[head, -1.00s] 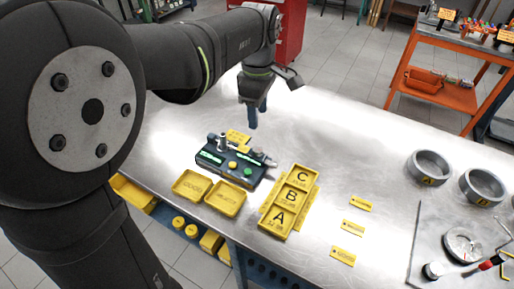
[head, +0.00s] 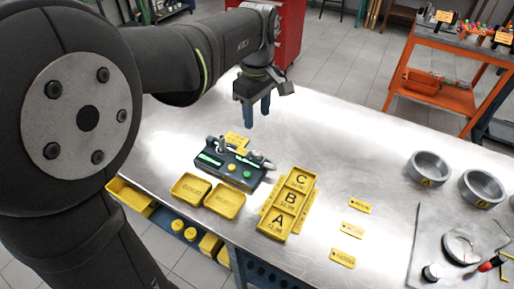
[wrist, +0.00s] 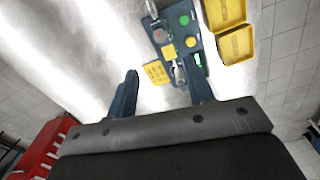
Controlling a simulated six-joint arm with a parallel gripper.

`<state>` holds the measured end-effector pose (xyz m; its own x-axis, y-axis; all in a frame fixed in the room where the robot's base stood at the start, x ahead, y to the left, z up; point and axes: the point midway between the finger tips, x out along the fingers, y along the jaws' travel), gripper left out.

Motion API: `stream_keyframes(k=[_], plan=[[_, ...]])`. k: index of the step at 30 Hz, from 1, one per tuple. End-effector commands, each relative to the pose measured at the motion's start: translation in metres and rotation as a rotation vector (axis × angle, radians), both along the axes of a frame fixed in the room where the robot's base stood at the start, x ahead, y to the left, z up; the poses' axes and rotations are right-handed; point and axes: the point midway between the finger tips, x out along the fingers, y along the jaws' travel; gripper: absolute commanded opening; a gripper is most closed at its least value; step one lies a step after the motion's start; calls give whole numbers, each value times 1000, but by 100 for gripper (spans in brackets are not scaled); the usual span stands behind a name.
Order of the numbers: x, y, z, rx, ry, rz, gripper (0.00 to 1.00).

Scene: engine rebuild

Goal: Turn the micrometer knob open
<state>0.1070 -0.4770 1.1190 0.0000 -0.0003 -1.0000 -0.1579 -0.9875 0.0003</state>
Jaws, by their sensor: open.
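The micrometer device is a dark block (head: 230,162) with green displays and yellow and green buttons, on the steel bench. A metal micrometer (head: 222,144) is mounted along its back edge, and its small knob (head: 268,166) appears at the right end. My gripper (head: 258,112) is open and empty, in the air above and behind the device. In the wrist view the fingers (wrist: 162,94) are spread apart, and the device (wrist: 178,42) lies beyond them, partly hidden by the right finger.
Two yellow trays (head: 190,187) and a yellow A-B-C holder (head: 306,182) stand in front of and beside the device. A yellow tag (head: 237,140) lies behind it. Metal rings (head: 430,168) and yellow labels (head: 352,231) are to the right. The bench middle is clear.

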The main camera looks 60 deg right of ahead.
Motion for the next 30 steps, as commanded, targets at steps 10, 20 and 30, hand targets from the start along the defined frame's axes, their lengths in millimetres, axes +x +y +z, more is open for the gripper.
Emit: stream_keyframes(k=[10,20,30], plan=[[0,1,-78,5,1,1,48],[0,0,-125,1,0,1,48],[0,0,-131,0,0,2,48]])
